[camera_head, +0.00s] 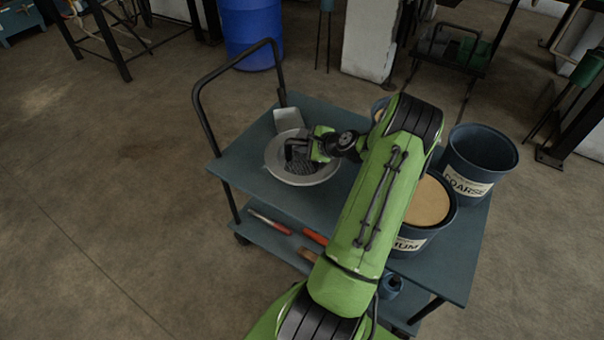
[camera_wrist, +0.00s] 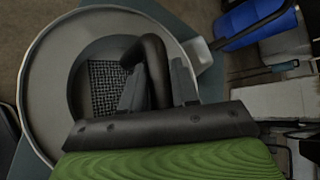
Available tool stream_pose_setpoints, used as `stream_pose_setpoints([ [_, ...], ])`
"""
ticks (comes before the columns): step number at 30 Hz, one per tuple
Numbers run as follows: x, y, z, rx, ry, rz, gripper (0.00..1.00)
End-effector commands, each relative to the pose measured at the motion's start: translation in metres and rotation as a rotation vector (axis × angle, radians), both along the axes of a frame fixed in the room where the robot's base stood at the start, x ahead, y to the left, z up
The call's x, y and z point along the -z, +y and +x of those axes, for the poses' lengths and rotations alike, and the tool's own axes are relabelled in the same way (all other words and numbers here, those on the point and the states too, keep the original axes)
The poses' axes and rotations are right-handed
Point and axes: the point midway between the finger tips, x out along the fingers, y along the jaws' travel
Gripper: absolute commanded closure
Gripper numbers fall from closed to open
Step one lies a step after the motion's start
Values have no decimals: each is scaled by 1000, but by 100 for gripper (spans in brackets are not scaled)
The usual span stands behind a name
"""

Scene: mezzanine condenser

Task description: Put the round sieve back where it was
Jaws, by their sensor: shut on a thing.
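The round sieve (camera_wrist: 105,88) shows in the wrist view as a dark ring with a mesh bottom and a black curved handle. It appears within the outline of a wide grey pan (camera_head: 277,170), also in the wrist view (camera_wrist: 48,75). In the head view the sieve (camera_head: 299,165) is a dark patch over the pan, partly hidden by my gripper (camera_head: 300,150). My gripper (camera_wrist: 158,88) is shut on the sieve's handle. I cannot tell whether the sieve touches the pan's floor.
The pan sits on a blue-grey cart (camera_head: 240,165) with a black push rail (camera_head: 200,100). A pale scoop-like thing (camera_head: 288,118) lies behind the pan. A bucket marked COARSE (camera_head: 478,165) and a sand-filled bucket (camera_head: 425,205) stand right. Tools (camera_head: 270,222) lie on the lower shelf.

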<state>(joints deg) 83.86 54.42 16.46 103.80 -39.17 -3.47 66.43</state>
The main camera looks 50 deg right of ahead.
Motion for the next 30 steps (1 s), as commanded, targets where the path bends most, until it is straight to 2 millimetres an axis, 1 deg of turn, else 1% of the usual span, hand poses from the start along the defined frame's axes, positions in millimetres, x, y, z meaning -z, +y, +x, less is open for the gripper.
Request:
stream_pose_setpoints([
  [2,11,-3,-2,9,-3,2,100],
  [6,47,-2,-2,8,-2,3,100],
  [11,68,-2,-1,7,-3,1,100],
  [16,97,-2,-1,7,-3,1,100],
  [18,101,-2,-1,7,-4,0,100],
  [25,101,-2,-1,6,-2,-1,100],
  [26,102,-2,-2,7,-1,0,69],
  [30,101,-2,-2,6,-1,1,48],
])
